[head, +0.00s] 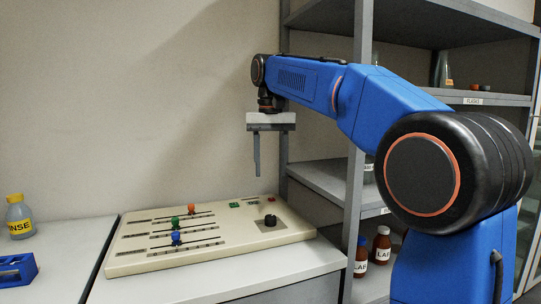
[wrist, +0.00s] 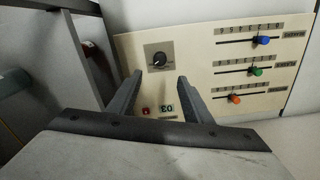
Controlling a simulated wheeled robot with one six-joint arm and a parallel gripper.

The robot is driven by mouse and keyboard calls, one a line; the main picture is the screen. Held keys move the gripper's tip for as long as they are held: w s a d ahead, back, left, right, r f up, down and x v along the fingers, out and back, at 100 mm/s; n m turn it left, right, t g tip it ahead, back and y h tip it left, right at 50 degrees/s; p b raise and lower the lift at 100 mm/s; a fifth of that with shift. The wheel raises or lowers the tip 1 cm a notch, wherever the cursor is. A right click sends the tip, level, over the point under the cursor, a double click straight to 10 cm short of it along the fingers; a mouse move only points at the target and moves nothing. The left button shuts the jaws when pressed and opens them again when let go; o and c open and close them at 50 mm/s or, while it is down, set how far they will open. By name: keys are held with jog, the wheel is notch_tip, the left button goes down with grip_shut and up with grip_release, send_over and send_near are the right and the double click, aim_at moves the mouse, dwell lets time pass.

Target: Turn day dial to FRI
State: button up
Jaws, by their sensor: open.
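A cream control panel (head: 140,262) lies on the white counter, and it also fills the upper part of the wrist view (wrist: 200,50). A round black dial (head: 270,221) sits near the panel's right end. In the wrist view the dial (wrist: 159,61) lies just beyond the fingertips. The day marks around it are too small to read, and I cannot tell its setting. My gripper (head: 257,174) points down, well above the panel and apart from the dial. In the wrist view its two fingers (wrist: 160,77) are spread with nothing between them.
The panel carries sliders with orange (head: 191,209), green (head: 175,222) and blue (head: 176,238) knobs, a green display (head: 234,205) and a red button (head: 271,199). Grey shelving (head: 353,150) with brown bottles (head: 381,245) stands right. A yellow-capped bottle (head: 18,218) and blue rack (head: 17,268) stand left.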

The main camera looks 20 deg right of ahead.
jog(key=shift+r, duration=1.55)
jog(key=s+d+f+n+t, duration=0.1)
jog(key=s+d+f+t, duration=0.1)
jog(key=s+f, duration=1.4)
jog(key=s+d+f+n+t, duration=0.1)
jog(key=s+d+f, duration=0.4)
jog(key=s+f, duration=1.1)
jog(key=shift+f+t, duration=0.6)
jog(key=shift+t, duration=0.3)
